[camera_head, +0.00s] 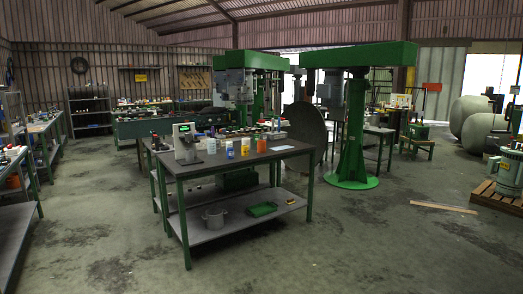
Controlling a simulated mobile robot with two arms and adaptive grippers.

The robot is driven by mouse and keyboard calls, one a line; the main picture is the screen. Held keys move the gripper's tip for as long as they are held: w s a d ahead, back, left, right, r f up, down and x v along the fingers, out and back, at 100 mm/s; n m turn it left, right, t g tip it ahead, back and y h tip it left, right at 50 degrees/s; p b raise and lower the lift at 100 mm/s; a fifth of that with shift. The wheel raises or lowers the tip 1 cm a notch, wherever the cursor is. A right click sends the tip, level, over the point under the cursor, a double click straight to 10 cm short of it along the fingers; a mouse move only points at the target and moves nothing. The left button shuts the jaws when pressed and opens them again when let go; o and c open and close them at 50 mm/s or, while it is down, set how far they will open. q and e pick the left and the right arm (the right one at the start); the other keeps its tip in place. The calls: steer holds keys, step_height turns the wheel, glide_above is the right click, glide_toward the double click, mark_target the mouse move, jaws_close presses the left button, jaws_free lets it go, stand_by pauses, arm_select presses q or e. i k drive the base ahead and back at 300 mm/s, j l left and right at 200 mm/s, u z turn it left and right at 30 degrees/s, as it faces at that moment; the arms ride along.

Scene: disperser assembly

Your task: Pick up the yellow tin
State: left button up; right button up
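A small yellow tin (245,147) stands upright on the dark top of the workbench (213,164) in the middle of the view. A white and blue container (229,150) stands just left of it, and an orange container (261,144) just right of it. The tin is small in the picture, so its label cannot be read. Neither of my grippers shows in the view.
A scale with a green display (186,143) stands at the bench's left end. The lower shelf (225,227) holds a grey pot (214,218) and a green tray (262,209). A green machine column (354,130) stands right. A plank (444,207) lies on otherwise open floor.

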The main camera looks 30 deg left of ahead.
mark_target(244, 148)
steer(key=i+j+u, duration=0.1)
steer(key=i+j, duration=0.25)
steer(key=i+j+u, duration=0.15)
steer(key=i+j, duration=0.15)
steer(key=i, duration=0.2)
steer(key=i+j+u, duration=0.1)
steer(key=i+j, duration=0.15)
steer(key=i, duration=0.2)
steer(key=i+j+u, duration=0.1)
steer(key=i, duration=0.35)
steer(key=i+z, duration=0.25)
steer(key=i, duration=0.65)
steer(key=i+z, duration=0.25)
steer(key=i, duration=0.65)
